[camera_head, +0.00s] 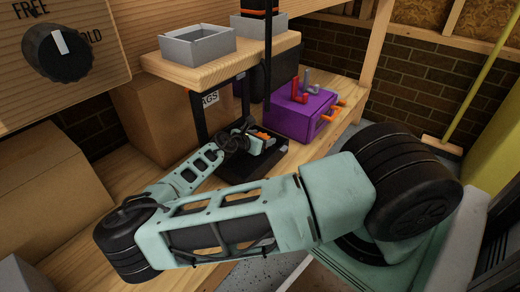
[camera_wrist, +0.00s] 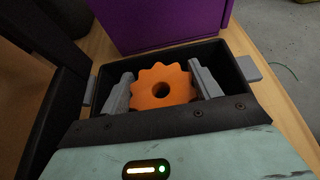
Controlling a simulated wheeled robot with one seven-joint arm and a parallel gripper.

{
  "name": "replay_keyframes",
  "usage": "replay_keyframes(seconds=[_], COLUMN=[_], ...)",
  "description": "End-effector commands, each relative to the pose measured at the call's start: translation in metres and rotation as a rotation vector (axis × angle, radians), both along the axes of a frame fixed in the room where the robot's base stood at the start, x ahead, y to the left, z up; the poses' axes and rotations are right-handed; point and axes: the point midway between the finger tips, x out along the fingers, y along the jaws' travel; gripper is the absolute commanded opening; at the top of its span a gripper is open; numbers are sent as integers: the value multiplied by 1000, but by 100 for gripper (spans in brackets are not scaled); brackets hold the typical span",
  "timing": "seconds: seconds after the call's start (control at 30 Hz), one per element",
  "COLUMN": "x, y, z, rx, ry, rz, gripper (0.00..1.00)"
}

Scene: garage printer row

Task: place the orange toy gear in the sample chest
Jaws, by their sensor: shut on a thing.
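The orange toy gear (camera_wrist: 162,88), toothed with a round centre hole, sits between the two grey fingers of my gripper (camera_wrist: 162,90) in the wrist view. The fingers are shut on its sides. Behind and around them is a black open-topped box (camera_wrist: 160,60) with a grey tab at its side. The gear appears over or inside this opening; its height above the bottom cannot be told. In the head view my gripper (camera_head: 262,140) is small and dark, with bits of orange at it, above black surfaces. No label shows which container is the sample chest.
A purple box (camera_head: 299,112) with red, grey and orange hooks stands just behind the gripper. A wooden shelf (camera_head: 205,72) with grey trays (camera_head: 196,46) overhangs close by, beside dark uprights. Cardboard boxes (camera_head: 150,115) stand left on the wooden bench.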

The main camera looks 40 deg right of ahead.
Motion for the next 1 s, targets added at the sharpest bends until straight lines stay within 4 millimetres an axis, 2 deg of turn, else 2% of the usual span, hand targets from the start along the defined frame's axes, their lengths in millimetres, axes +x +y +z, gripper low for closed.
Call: replay_keyframes(seconds=[0.03,0.2,0.6,0.63,0.7,1.0], x=[0,0,0,0,0,0], y=[0,0,0,0,0,0], z=[-13,-30,-32,-32,-32,-31], rx=[-2,-2,0,0,0,-1], ry=[3,2,3,2,2,0], rz=[2,2,1,1,1,1], gripper=[40,40,40,68,84,84])
